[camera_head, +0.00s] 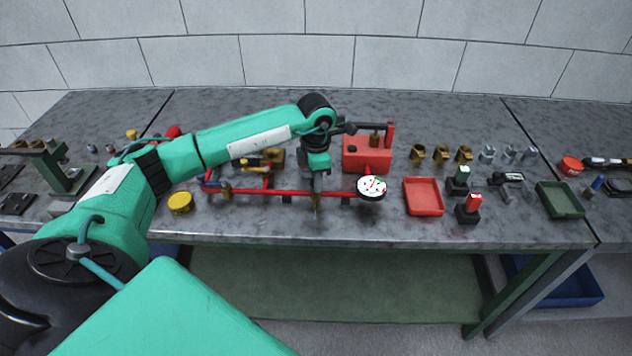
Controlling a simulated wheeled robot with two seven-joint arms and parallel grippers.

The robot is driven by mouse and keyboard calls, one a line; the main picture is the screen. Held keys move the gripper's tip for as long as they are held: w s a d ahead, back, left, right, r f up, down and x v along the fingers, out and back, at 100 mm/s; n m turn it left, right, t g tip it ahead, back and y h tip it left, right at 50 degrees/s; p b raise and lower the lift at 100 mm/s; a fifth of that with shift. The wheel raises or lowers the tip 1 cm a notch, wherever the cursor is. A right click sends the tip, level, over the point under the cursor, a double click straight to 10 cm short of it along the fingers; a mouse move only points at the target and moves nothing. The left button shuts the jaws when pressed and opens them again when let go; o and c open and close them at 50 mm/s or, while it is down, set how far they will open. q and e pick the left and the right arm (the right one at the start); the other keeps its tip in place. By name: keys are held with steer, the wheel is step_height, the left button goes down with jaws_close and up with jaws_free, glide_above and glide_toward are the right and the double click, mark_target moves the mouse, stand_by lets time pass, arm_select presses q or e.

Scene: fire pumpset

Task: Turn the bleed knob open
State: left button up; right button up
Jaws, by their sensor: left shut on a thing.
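The red pump rig (367,157) stands on the grey workbench, with a red pipe (265,192) running along its front and a round white gauge (371,188) at the pipe's right. My left gripper (316,194) points straight down over the middle of this pipe, left of the gauge. It is shut on the bleed knob, which is mostly hidden by the fingers at this size. I cannot tell how far the knob is turned. My right gripper is out of view.
A yellow round cap (180,203) lies left of the pipe. A red tray (423,197), several brass fittings (440,153), two small switch blocks and a green tray (559,200) lie to the right. The bench's front strip is mostly clear.

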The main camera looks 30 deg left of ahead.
arm_select(q)
steer(key=n+b, duration=0.1)
steer(key=n, duration=0.3)
steer(key=shift+n+b, duration=0.3)
steer(key=shift+b, duration=0.05)
steer(key=shift+n, duration=0.5)
steer(key=shift+n+b, duration=0.4)
steer(key=shift+n, duration=1.3)
steer(key=shift+n+b, duration=0.35)
steer(key=shift+n, duration=0.55)
steer(key=shift+r+n, duration=0.1)
steer(key=shift+n, duration=0.4)
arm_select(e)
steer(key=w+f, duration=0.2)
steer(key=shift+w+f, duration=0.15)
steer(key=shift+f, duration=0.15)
arm_select(q)
steer(key=shift+w, duration=0.1)
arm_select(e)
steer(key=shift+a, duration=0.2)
